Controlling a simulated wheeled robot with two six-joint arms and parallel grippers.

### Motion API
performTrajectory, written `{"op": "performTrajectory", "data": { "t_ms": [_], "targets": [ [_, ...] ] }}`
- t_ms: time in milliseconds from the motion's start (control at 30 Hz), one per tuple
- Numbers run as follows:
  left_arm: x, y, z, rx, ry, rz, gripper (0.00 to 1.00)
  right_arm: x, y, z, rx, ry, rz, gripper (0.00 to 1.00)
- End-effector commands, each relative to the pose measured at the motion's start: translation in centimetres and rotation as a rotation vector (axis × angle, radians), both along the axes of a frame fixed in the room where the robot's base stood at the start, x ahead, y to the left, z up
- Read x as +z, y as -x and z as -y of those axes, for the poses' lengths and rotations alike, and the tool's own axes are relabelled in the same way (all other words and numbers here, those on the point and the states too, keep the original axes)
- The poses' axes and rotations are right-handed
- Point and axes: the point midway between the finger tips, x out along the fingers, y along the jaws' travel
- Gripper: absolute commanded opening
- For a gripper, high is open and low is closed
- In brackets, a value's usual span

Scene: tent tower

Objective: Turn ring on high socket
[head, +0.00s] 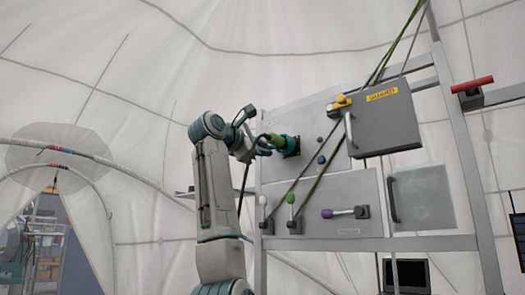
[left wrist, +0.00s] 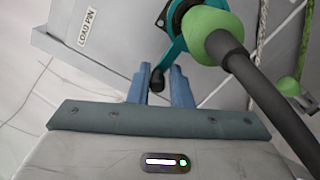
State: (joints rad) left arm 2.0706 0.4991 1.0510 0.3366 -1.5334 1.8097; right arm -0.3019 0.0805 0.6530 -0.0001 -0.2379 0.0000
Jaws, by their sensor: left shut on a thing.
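The high socket (head: 291,146) sits on the upper grey panel, with a dark flange against the panel. A teal ring (left wrist: 176,48) goes around it, and a lever with a black knob sticks out from the ring. A plug with a green collar (left wrist: 208,26) and a thick dark cable sits at the socket. My left gripper (left wrist: 158,76) has its blue fingers on either side of the lever's black end and is shut on it. In the head view my left gripper (head: 262,147) is just left of the socket. My right gripper is not in view.
A grey box (head: 384,122) with a yellow label juts out right of the socket. Ropes (head: 330,150) cross in front of the panels. Below are a green-knobbed lever (head: 291,210) and a purple handle (head: 342,212). A red handle (head: 472,85) is at the far right.

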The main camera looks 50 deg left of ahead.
Motion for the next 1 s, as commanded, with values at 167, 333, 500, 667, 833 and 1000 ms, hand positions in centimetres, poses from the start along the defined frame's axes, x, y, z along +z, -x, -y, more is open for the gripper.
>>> {"op": "performTrajectory", "data": {
  "t_ms": [167, 333, 500, 667, 833, 1000],
  "targets": [
    [0.2, 0.1, 0.0, 0.0, 0.004, 0.006, 0.0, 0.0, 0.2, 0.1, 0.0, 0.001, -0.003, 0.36],
    [0.2, 0.1, 0.0, 0.0, 0.004, 0.006, 0.0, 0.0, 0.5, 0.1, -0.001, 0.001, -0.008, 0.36],
    [0.2, 0.1, 0.0, 0.001, 0.003, 0.005, 0.35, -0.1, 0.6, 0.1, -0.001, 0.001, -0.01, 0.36],
    [0.1, 0.1, 0.0, 0.0, 0.004, 0.004, 0.35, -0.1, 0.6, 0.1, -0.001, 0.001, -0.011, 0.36],
    [-0.1, 0.6, 0.0, 0.0, 0.003, 0.003, 0.35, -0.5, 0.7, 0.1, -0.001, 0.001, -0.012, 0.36],
    [-0.4, 3.3, 0.3, 0.001, 0.002, 0.007, 0.35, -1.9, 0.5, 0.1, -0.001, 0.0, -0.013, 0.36]
  ]
}}
